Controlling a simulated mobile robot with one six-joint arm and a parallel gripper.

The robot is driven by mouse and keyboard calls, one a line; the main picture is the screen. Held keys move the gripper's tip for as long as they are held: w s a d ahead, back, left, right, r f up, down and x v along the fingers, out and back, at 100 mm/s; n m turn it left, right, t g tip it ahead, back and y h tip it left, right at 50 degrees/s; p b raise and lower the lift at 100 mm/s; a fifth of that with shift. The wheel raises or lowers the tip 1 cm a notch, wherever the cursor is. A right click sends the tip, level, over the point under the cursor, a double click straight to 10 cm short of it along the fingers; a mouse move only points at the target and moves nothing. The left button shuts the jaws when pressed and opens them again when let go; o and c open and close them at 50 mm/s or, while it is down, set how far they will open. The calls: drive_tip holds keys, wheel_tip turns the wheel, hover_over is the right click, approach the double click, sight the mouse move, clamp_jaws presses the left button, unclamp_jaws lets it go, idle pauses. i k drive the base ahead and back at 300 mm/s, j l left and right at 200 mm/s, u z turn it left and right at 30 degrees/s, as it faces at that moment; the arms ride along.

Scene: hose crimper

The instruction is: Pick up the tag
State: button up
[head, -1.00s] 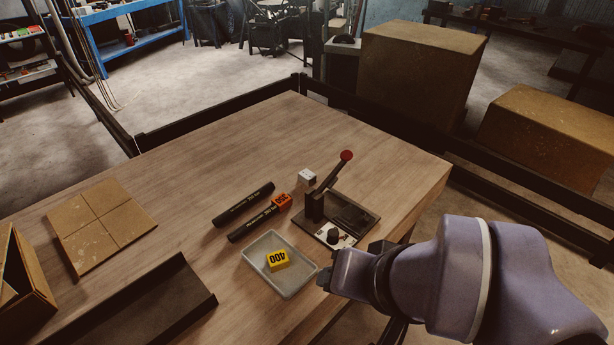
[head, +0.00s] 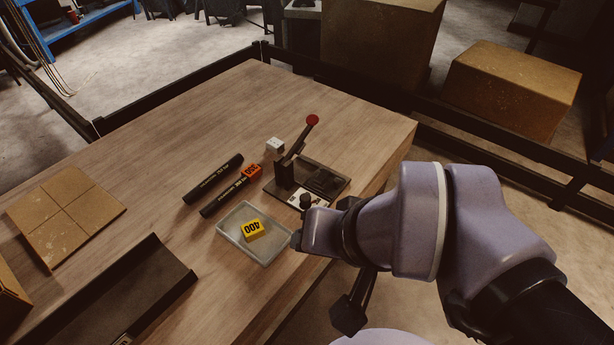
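A yellow tag (head: 252,229) marked 400 lies in a shallow clear tray (head: 272,259) on the wooden table. An orange tag (head: 251,171), also numbered, sits at the far end of one black hose (head: 224,198). A white tag-like block (head: 275,144) stands behind it. My gripper (head: 297,240) is at the right edge of the tray, apart from the yellow tag. Its fingers are small and mostly hidden by the wrist, so their opening does not show.
A hand crimper (head: 305,180) with a red-knobbed lever stands behind my gripper. A second black hose (head: 213,179) lies beside the first. A dark open tray (head: 110,300) and a cardboard square (head: 66,216) are at the left. The table's far part is clear.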

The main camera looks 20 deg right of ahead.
sight(274, 144)
drive_tip(key=i+l+u, duration=0.2)
drive_tip(key=l, duration=0.15)
drive_tip(key=i+l+u, duration=0.2)
drive_tip(key=l, duration=0.2)
drive_tip(key=i+l+u, duration=0.25)
drive_tip(key=l, duration=0.15)
drive_tip(key=l+u, duration=0.2)
drive_tip(key=l, duration=0.2)
drive_tip(key=i+l+u, duration=0.2)
drive_tip(key=l, duration=0.25)
drive_tip(key=l+u, duration=0.2)
drive_tip(key=l, duration=0.25)
